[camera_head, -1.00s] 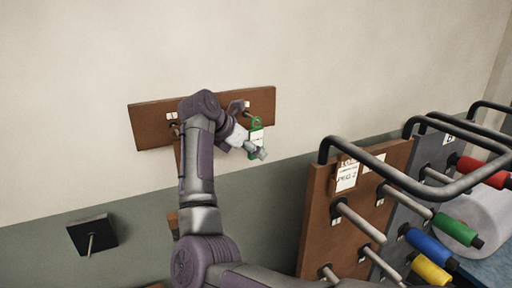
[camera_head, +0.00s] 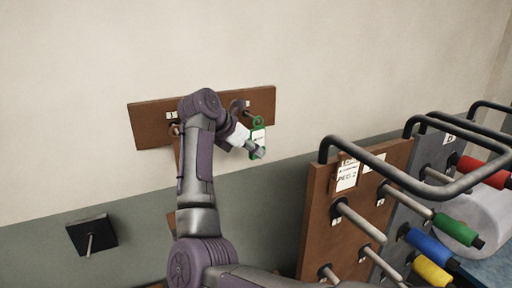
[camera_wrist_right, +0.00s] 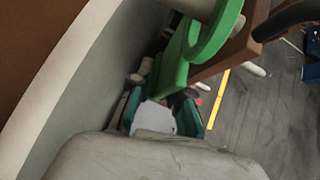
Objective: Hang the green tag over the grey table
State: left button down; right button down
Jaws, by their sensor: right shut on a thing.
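The green tag (camera_head: 258,139) has a white label face and a green ring at its top. It is at the right end of a brown wall board, beside a short peg (camera_head: 247,113). My right gripper (camera_head: 253,148) is shut on the tag's lower part. In the right wrist view the tag's green ring (camera_wrist_right: 222,35) is close to a thick grey peg end (camera_wrist_right: 198,7). I cannot tell whether the peg passes through the ring. My left gripper is not in view. I cannot make out a grey table.
The brown wall board (camera_head: 150,121) carries small number labels. A dark square plate with a peg (camera_head: 91,236) is at lower left. At right stand a brown peg panel (camera_head: 318,215), black bars (camera_head: 400,180) and coloured spools (camera_head: 430,245). The wall above is clear.

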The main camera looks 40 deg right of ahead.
jog(key=s, duration=0.2)
jog(key=s+a+b, duration=0.1)
jog(key=shift+r, duration=0.4)
jog(key=shift+w+f, duration=0.1)
